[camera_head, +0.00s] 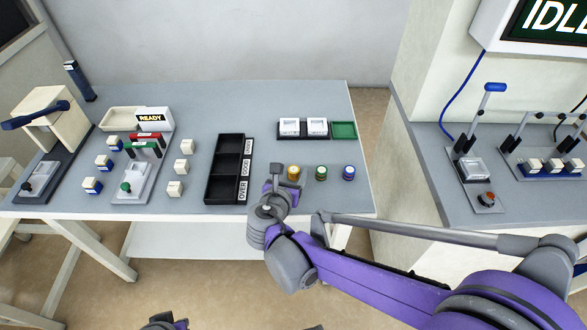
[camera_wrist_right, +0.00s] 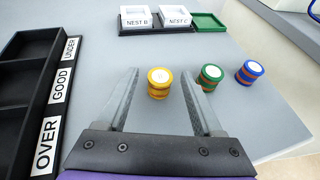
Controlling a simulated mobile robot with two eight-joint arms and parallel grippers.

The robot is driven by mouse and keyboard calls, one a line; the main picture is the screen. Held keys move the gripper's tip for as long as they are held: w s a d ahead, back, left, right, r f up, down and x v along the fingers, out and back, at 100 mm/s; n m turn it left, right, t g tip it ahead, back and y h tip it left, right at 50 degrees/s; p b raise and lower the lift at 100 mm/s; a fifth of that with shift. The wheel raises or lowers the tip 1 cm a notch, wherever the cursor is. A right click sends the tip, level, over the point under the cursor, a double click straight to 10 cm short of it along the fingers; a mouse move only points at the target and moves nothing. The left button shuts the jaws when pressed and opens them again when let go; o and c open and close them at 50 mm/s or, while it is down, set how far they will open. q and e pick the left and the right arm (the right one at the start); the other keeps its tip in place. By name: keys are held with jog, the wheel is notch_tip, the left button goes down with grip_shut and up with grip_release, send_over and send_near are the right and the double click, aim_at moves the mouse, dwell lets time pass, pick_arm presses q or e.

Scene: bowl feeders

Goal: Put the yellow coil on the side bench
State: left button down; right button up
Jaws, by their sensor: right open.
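The yellow coil (camera_head: 293,173) stands upright on the grey table top, leftmost in a row with a green coil (camera_head: 321,173) and a blue coil (camera_head: 348,173). My right gripper (camera_head: 276,180) is at the table's front edge, just left of the yellow coil. In the right wrist view, its open fingers (camera_wrist_right: 160,76) point towards the yellow coil (camera_wrist_right: 159,86), which appears between the fingertips. I cannot tell how far the tips are from it. A separate grey-topped bench (camera_head: 425,165) stands to the right.
A black tray (camera_head: 212,189) labelled OVER, GOOD and UNDER lies left of the coils. A nest rack (camera_head: 303,134) with a green tray (camera_head: 344,130) lies behind them. The right bench holds lever fixtures (camera_head: 472,168); its near left top is clear. A floor gap separates the benches.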

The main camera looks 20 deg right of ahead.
jog(key=p+v, duration=0.2)
jog(key=v, duration=0.8)
jog(key=shift+s+r, duration=0.1)
jog(key=s+d+f+m+g+y, duration=0.2)
jog(key=s+d+f+m+g, duration=0.35)
jog(key=s+d+m, duration=0.65)
jog(key=s+a+f+m+y, duration=0.1)
jog(key=s+a+m+y, duration=0.1)
jog(key=m, duration=0.7)
jog(key=s+a+f+m+g+y, duration=0.1)
jog(key=s+a+m+y, duration=0.1)
jog(key=s+m, duration=0.3)
jog(key=m+y, duration=0.1)
jog(key=m, duration=0.2)
jog(key=shift+f+m, duration=0.35)
jog(key=shift+m, duration=0.05)
jog(key=shift+s+a+g, duration=0.1)
jog(key=shift+s+g, duration=0.05)
jog(key=shift+g, duration=0.1)
jog(key=shift+c, duration=0.3)
